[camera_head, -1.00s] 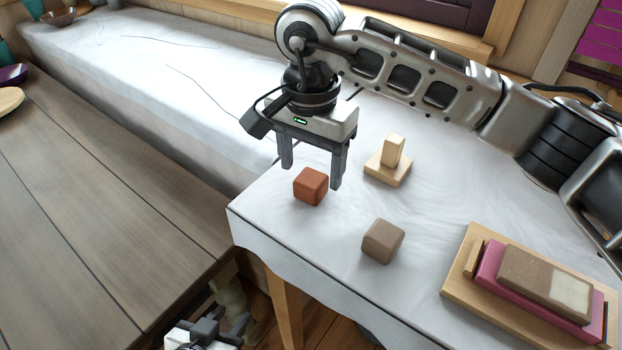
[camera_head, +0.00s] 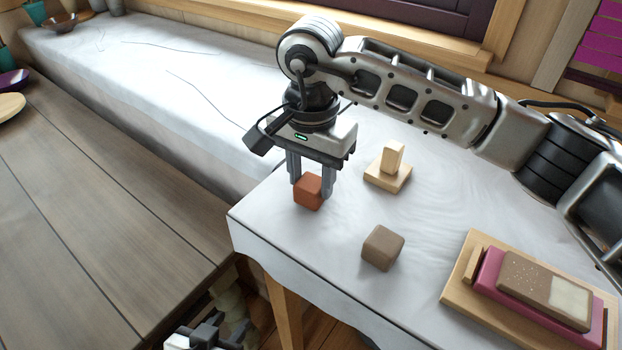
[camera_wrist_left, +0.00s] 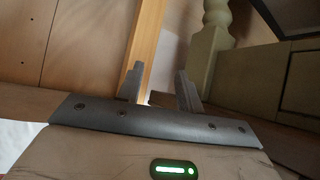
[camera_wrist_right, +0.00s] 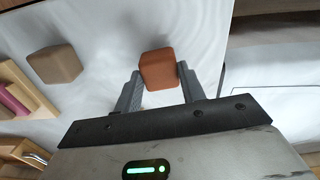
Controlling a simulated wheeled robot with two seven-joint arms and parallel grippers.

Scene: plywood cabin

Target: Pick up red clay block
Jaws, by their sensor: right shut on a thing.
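The red clay block (camera_head: 308,192) is a small reddish-brown cube on the white-covered table (camera_head: 290,236). My right gripper (camera_head: 311,190) points down over it, with one finger on each side, shut on the block. In the right wrist view the block (camera_wrist_right: 158,69) sits between the fingertips of the right gripper (camera_wrist_right: 158,80). I cannot tell whether it touches the table. My left gripper (camera_head: 207,330) is low at the bottom edge, below the table. In the left wrist view the left gripper's fingers (camera_wrist_left: 160,88) are apart with nothing between them.
A grey-brown block (camera_head: 382,248) lies to the right of the red block. A small wooden stand (camera_head: 388,176) with an upright piece is behind it. A wooden tray (camera_head: 458,291) with a magenta holder is at the right. A dark plank table (camera_head: 90,220) is at the left.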

